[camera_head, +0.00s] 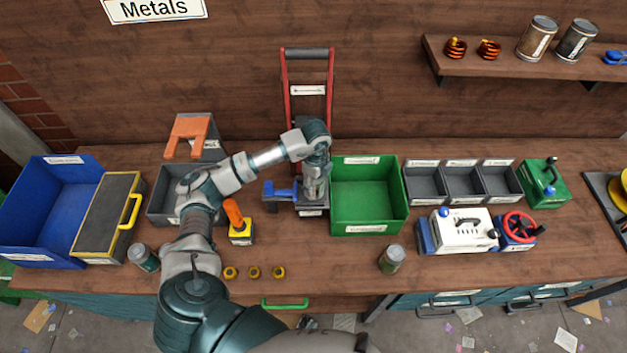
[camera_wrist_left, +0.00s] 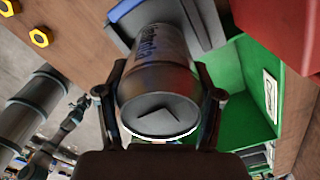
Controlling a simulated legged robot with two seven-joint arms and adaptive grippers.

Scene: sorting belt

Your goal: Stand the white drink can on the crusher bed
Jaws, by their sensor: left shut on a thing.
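My left gripper (camera_head: 316,180) is over the crusher bed (camera_head: 312,207), at the foot of the red-framed crusher (camera_head: 287,100). In the left wrist view the gripper (camera_wrist_left: 160,112) is shut on the drink can (camera_wrist_left: 158,75), with a finger on each side. The can looks grey in the shade, with dark lettering and a pale rim at the near end. In the head view the can (camera_head: 314,190) shows just below the fingers, partly hidden, roughly upright. I cannot tell whether its base touches the bed. My right gripper is not in view.
A blue lever (camera_head: 280,192) is left of the bed; a green bin (camera_head: 367,228) stands close on its right. An orange-handled tool (camera_head: 239,226) is left. Several brass nuts (camera_head: 254,272) lie in front.

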